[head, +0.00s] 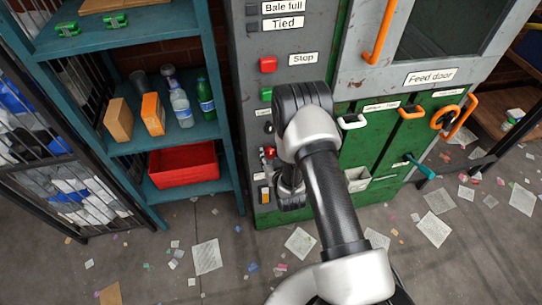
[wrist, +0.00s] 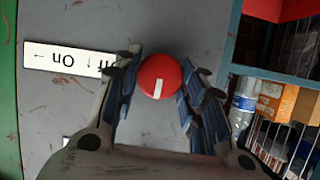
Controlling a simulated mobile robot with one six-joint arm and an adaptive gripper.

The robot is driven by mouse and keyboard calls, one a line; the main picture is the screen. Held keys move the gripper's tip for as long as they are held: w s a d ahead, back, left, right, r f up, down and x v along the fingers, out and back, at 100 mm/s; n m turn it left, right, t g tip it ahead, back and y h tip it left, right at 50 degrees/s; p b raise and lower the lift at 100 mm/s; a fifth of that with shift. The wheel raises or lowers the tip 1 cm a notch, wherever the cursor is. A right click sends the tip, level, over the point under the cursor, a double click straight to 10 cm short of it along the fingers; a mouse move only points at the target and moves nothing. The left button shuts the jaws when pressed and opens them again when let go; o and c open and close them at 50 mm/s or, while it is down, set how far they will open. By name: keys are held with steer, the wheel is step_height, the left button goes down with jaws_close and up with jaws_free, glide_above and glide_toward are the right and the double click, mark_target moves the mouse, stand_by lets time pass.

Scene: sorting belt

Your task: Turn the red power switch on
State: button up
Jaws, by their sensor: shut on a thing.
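The red power switch (wrist: 160,77) is a round red knob with a white mark, on a grey panel. In the wrist view the mark points to the bottom of the picture. A white label (wrist: 70,58) with "Off" and "On" and arrows lies beside it, upside down in this view and partly covered by a finger. My gripper (wrist: 163,70) has one finger on each side of the knob and is shut on it. In the head view the red switch (head: 270,152) shows small at the left of my wrist, which hides part of the panel.
A red stop button (head: 268,65) and a green button (head: 266,94) sit above on the same panel. A teal shelf (head: 205,130) with bottles, boxes and a red bin (head: 183,165) stands close on the left. Orange and white door handles are at right. Paper scraps litter the floor.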

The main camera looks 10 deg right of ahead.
steer(key=m+y+b, duration=0.2)
steer(key=m, duration=0.1)
steer(key=shift+d+f+b, duration=0.15)
steer(key=shift+d+b, duration=0.05)
steer(key=shift+b, duration=0.1)
steer(key=m+y+b, duration=0.2)
steer(key=m, duration=0.1)
steer(key=shift+f+t, duration=0.1)
steer(key=shift+t, duration=0.3)
steer(key=m+t+y+b, duration=0.1)
steer(key=m, duration=0.2)
steer(key=shift+d+y+b, duration=0.1)
steer(key=shift+y+b, duration=0.2)
steer(key=shift+b, duration=0.05)
steer(key=shift+m+t+y, duration=0.6)
steer(key=shift+m, duration=1.4)
steer(key=o, duration=1.1)
